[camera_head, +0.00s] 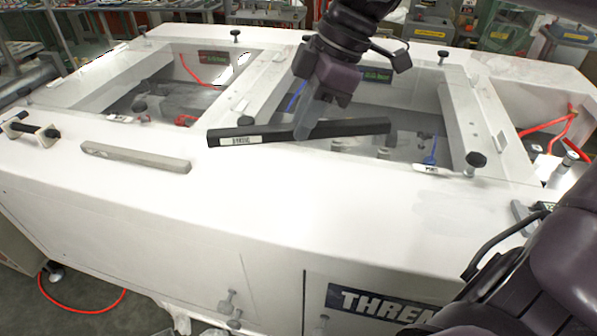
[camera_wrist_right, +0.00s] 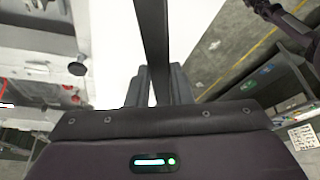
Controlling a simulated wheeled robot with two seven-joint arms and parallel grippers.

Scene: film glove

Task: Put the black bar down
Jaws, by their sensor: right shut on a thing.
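The black bar (camera_head: 350,128) is long and thin, with a white label near its left end. My right gripper (camera_head: 306,128) reaches down from the top and is shut on the bar near its middle. The bar lies nearly level in the picture, its right end a little higher, in front of the openings of the white bench (camera_head: 200,240). I cannot tell whether it touches the bench. In the right wrist view the bar (camera_wrist_right: 153,45) runs up from between the fingers (camera_wrist_right: 160,88). My left gripper is not in view in the head view.
A grey bar (camera_head: 135,158) lies on the bench at the left, near a black-handled clamp (camera_head: 30,130). Black knobs (camera_head: 476,160) stand up along the openings. The white surface in front of the held bar is clear. Red cables show in the openings.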

